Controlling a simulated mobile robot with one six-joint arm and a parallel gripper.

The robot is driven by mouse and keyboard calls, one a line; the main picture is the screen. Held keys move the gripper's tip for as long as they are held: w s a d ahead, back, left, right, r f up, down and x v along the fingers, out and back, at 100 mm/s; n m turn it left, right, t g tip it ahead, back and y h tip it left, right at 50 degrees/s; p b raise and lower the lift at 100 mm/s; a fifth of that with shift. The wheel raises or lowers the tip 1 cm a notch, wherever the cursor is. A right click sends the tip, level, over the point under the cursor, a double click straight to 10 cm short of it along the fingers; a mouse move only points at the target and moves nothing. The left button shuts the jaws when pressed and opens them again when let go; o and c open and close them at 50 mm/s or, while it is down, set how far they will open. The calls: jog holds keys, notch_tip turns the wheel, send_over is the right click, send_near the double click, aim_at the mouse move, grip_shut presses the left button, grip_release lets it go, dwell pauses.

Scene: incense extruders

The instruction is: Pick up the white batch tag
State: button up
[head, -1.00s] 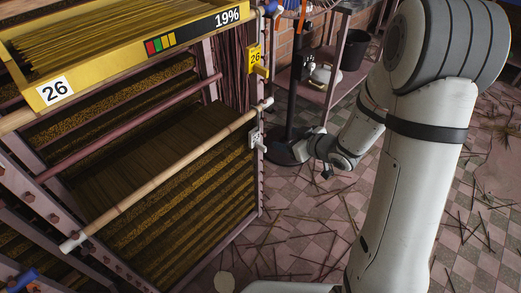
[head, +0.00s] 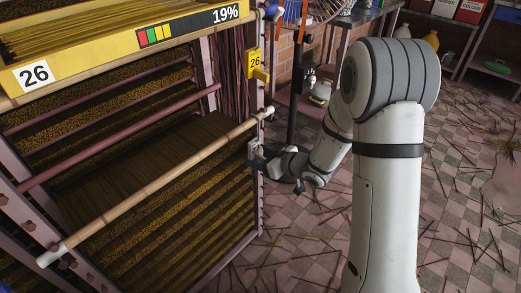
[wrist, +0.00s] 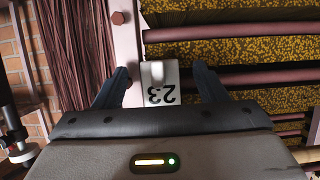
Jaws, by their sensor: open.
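The white batch tag (wrist: 158,84) marked "23" appears upside down in the wrist view, against the rack's upright post (wrist: 128,45). It has a pale clip or tab at its middle. My gripper (wrist: 160,88) is open, with one dark finger on each side of the tag and a gap visible on both sides. In the head view my gripper (head: 258,163) is at the rack's right post, and the tag (head: 253,149) shows small there, partly hidden by the fingers. Whether the fingers touch the tag cannot be seen.
A yellow "26" tag (head: 254,63) hangs higher on the post. A bamboo pole (head: 150,190) runs across the rack front. Sticks litter the tiled floor (head: 300,240).

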jog(key=shift+c, duration=0.5)
jog(key=c, duration=1)
jog(key=shift+r, duration=0.1)
